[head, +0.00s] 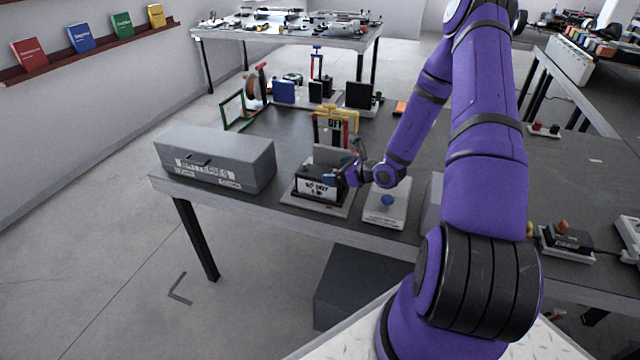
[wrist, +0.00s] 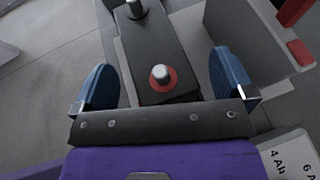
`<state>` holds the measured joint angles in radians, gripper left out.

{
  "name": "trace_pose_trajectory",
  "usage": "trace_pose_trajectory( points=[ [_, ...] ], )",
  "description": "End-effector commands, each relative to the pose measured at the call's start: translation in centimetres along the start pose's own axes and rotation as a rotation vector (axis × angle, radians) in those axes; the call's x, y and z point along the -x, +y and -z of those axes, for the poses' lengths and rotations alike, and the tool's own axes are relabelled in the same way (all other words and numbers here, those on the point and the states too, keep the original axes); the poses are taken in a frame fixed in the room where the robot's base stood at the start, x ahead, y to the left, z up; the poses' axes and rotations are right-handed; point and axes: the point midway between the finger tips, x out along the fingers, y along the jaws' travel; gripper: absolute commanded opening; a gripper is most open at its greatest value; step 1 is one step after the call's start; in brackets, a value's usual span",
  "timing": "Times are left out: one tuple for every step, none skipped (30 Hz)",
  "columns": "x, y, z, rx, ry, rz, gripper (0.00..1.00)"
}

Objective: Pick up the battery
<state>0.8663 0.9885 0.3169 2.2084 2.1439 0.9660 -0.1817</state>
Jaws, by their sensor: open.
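The battery (head: 312,186) is a black box with a white label, standing upright on a light grey stand (head: 325,206) near the table's front edge. In the wrist view the battery (wrist: 152,48) shows its dark top with two metal terminals, the nearer one ringed in red. My gripper (head: 342,174) is at the battery's upper right side in the head view. In the wrist view my gripper (wrist: 162,85) is open, with one blue finger on each side of the battery and gaps between. The lower sides of the battery are hidden there.
A grey box (head: 226,161) labelled batteries stands to the left. A yellow and red frame (head: 338,112) and a grey upright plate (head: 331,154) stand behind the battery.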

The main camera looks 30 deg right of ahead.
Motion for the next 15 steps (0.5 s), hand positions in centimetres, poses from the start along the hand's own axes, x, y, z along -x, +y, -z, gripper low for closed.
trace_pose_trajectory(
  points=[
    [-0.03, -0.03, 0.01, 0.000, 0.000, 0.001, 1.00],
    [-0.01, -0.03, 0.01, 0.000, 0.000, 0.001, 1.00],
    [0.00, -0.03, 0.00, 0.000, 0.000, 0.001, 1.00],
    [0.00, -0.02, 0.01, 0.000, 0.000, 0.001, 1.00],
    [0.01, -0.02, 0.00, 0.000, 0.000, 0.001, 1.00],
    [0.01, -0.02, 0.01, 0.000, 0.000, 0.001, 0.91],
    [0.02, -0.02, 0.01, 0.000, 0.000, 0.001, 0.84],
    [0.02, -0.02, 0.01, 0.000, 0.000, 0.000, 0.77],
    [0.02, -0.02, 0.01, 0.000, 0.000, 0.001, 0.68],
    [0.03, -0.01, 0.01, 0.000, 0.000, 0.000, 0.61],
    [0.03, -0.01, 0.01, 0.000, 0.000, 0.000, 0.54],
    [0.03, -0.01, 0.01, 0.000, 0.000, 0.000, 0.45],
    [0.03, 0.00, 0.01, 0.000, 0.000, 0.000, 0.38],
    [0.03, 0.00, 0.01, 0.000, 0.000, 0.000, 0.31],
    [0.03, 0.00, 0.02, 0.000, 0.000, 0.000, 0.22]
  ],
)
